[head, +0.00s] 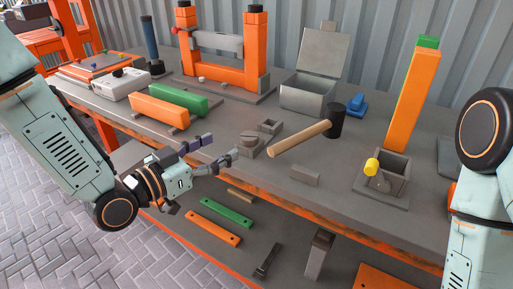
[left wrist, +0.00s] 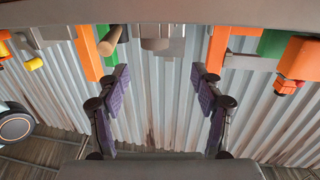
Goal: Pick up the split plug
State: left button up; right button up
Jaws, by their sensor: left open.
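What looks like the split plug, a short grey round piece (head: 248,137), sits upright in a grey block near the bench's front edge in the head view. Its slit is too small to make out clearly. My left gripper (head: 218,149) is just left of it, open, with its fingers pointing toward it and nothing between them. In the left wrist view my open fingers (left wrist: 160,74) spread apart below a grey rounded piece (left wrist: 155,42) at the top, which may be the plug or its block. My right gripper is out of view.
A wooden-handled mallet (head: 300,138) lies right of the block, and a small grey square socket (head: 270,126) stands behind it. Orange (head: 160,110) and green (head: 179,98) beams lie to the left. An orange post (head: 414,100) and a yellow knob (head: 371,166) are at right.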

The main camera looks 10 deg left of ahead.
aim_at(245, 138)
pick_arm(q)
jog(key=shift+w+d+b, duration=0.35)
jog(key=shift+w+d, duration=0.45)
jog(key=shift+d, duration=0.15)
jog(key=shift+w+a, duration=0.25)
jog(key=shift+w, duration=0.1)
jog(key=shift+f, duration=0.15)
jog(key=w+d+b, duration=0.1)
jog(key=w+d+f, duration=0.1)
jog(key=d, duration=0.1)
jog(key=shift+w+b, duration=0.35)
jog(key=shift+w+d, duration=0.15)
jog(key=shift+w, duration=0.35)
jog(key=shift+d+r, duration=0.15)
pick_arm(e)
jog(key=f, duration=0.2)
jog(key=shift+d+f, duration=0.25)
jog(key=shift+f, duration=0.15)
